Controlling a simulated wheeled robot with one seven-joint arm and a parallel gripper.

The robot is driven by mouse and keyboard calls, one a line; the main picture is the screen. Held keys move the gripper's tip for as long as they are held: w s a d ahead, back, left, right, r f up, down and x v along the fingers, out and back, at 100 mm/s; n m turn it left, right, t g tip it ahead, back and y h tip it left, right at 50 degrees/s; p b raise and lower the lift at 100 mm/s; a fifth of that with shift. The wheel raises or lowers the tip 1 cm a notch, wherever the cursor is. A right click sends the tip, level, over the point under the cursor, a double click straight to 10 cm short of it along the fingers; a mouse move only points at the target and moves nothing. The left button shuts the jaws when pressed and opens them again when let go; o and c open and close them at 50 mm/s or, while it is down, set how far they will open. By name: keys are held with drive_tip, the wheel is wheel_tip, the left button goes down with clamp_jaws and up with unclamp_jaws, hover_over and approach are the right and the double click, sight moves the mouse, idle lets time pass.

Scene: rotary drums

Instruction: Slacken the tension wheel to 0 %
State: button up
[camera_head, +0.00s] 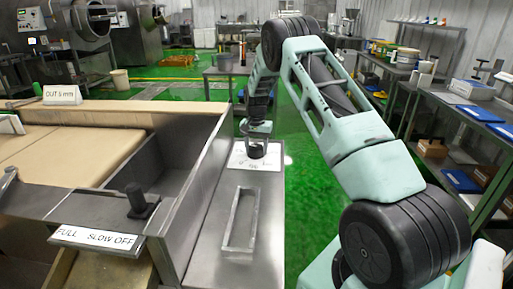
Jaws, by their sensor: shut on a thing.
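The tension wheel (257,152) shows as a small dark round knob over a white marked plate (240,159) on the metal housing. My gripper (257,138) reaches down onto it from above and is shut on it. The fingers and the arm's end hide most of the wheel. The plate's print is too small and too covered to read, so I cannot tell the wheel's setting.
A rectangular metal frame (227,232) lies on the housing's near top. To the left are a black lever (138,205) with a FULL SLOW OFF label (97,238), a tan belt (70,155) and an OUT 5 mm sign (58,95). Shelving (440,95) lines the right; green floor lies between.

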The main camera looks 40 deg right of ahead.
sight(255, 146)
drive_tip(key=n, duration=0.7)
drive_tip(key=shift+w+a, duration=0.1)
drive_tip(key=shift+a, duration=0.05)
drive_tip(key=n, duration=0.4)
drive_tip(key=shift+a+p, duration=0.1)
drive_tip(key=shift+p, duration=0.2)
drive_tip(key=shift+n, duration=1.8)
drive_tip(key=o, duration=1)
wheel_tip(255, 146, up, 18)
drive_tip(key=shift+f+b, duration=0.25)
drive_tip(key=shift+b, duration=0.4)
